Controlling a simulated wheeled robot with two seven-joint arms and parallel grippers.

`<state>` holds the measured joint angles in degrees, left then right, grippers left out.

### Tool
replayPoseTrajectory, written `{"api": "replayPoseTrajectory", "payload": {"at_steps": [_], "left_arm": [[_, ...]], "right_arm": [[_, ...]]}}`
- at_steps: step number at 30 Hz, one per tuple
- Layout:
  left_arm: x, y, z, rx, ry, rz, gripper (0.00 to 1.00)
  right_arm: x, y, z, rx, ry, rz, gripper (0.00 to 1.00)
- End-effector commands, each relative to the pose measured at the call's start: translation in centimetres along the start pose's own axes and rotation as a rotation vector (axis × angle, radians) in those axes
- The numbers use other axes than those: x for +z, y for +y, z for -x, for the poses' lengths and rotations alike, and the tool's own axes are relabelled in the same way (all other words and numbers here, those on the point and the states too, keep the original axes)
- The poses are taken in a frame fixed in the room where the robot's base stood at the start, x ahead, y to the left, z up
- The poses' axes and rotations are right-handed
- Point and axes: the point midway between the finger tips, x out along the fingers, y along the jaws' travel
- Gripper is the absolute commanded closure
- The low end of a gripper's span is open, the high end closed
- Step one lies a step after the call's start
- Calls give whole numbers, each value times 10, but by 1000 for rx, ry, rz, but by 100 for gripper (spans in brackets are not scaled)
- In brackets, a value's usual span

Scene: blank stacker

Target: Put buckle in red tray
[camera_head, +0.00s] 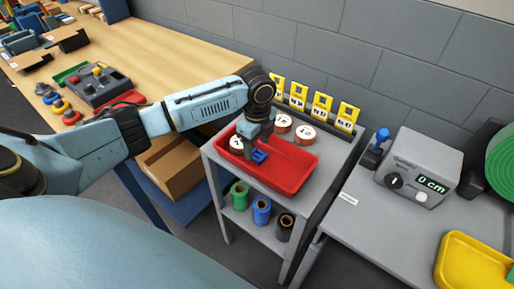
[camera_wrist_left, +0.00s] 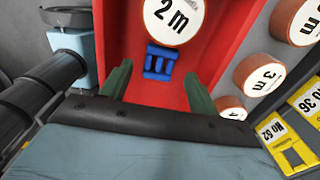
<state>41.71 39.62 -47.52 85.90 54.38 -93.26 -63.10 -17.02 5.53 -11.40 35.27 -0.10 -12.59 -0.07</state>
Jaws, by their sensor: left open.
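The blue buckle (camera_head: 259,156) is in the red tray (camera_head: 290,180), on the small grey cart. In the left wrist view the buckle (camera_wrist_left: 160,62) lies on the tray floor (camera_wrist_left: 150,95), beside a round "2 m" roll (camera_wrist_left: 172,18). My left gripper (camera_head: 256,146) is over the tray. In the left wrist view its two green fingers (camera_wrist_left: 158,85) are apart, with the buckle ahead between them and no finger touching it. My right gripper is in neither view.
Several labelled rolls (camera_head: 281,123) and yellow number cards (camera_head: 322,106) stand behind the tray. A grey measuring device (camera_head: 420,165) and a yellow tray (camera_head: 470,265) are on the right table. Coloured spools (camera_head: 261,210) sit on the cart's lower shelf.

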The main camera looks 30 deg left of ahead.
Motion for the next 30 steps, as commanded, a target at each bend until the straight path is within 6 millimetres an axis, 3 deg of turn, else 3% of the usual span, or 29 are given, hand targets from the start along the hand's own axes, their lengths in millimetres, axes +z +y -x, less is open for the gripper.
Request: {"api": "replayPoseTrajectory", "payload": {"at_steps": [1,6,12,18,30], "left_arm": [[0,-1,15,-4,0,0,39],[0,-1,53,-4,1,0,39],[0,-1,83,-2,1,2,39],[0,0,94,0,1,2,39],[-2,1,92,1,2,3,39]], "right_arm": [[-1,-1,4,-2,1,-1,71],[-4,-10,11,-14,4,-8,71],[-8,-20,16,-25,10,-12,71],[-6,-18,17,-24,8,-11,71],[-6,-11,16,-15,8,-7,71]]}}
